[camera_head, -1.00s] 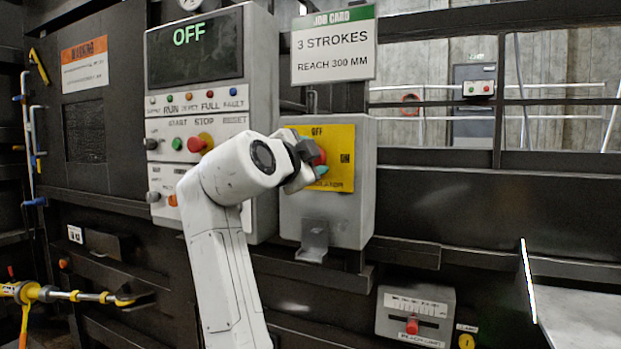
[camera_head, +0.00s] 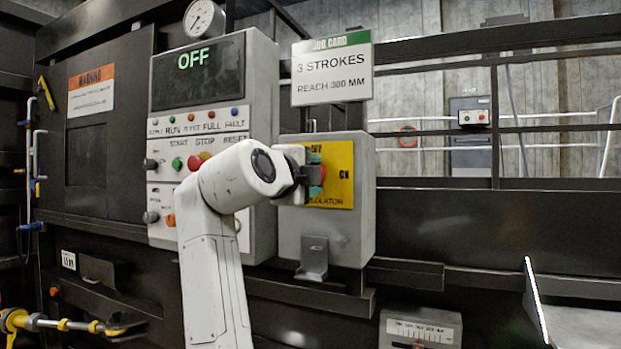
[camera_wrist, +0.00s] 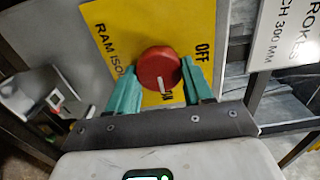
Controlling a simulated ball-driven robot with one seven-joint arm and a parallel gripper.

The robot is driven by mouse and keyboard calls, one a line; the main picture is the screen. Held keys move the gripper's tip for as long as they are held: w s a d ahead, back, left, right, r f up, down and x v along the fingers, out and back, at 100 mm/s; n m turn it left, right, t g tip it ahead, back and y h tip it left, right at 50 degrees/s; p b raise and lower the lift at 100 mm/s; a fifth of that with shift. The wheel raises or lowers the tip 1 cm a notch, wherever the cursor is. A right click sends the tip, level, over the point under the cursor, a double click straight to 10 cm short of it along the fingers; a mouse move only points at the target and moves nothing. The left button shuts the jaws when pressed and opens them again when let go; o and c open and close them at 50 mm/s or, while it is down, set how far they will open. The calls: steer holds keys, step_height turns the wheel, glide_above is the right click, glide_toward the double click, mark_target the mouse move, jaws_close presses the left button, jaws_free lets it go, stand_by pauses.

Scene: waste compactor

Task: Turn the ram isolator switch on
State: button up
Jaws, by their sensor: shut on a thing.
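The ram isolator is a grey box (camera_head: 350,242) with a yellow plate (camera_head: 340,190) and a red knob (camera_wrist: 157,66). In the wrist view, the white mark on the knob points at the word ON on the plate, away from OFF. My gripper (camera_wrist: 162,74) is shut on the red knob, with one teal finger on each side of it. In the head view, my gripper (camera_head: 313,174) reaches the knob from the left and hides most of it, along with part of the plate.
A control panel (camera_head: 262,110) with several buttons stands left of the box, its display (camera_head: 197,72) reading OFF. A job card (camera_head: 332,72) hangs above the box. A grey bracket (camera_head: 313,260) sits at its lower front. A dark rail (camera_head: 410,275) runs below.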

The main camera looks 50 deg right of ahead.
steer(key=shift+f, duration=0.1)
steer(key=o, duration=1)
steer(key=v, duration=1)
steer(key=shift+s+a, duration=0.15)
steer(key=shift+a, duration=0.25)
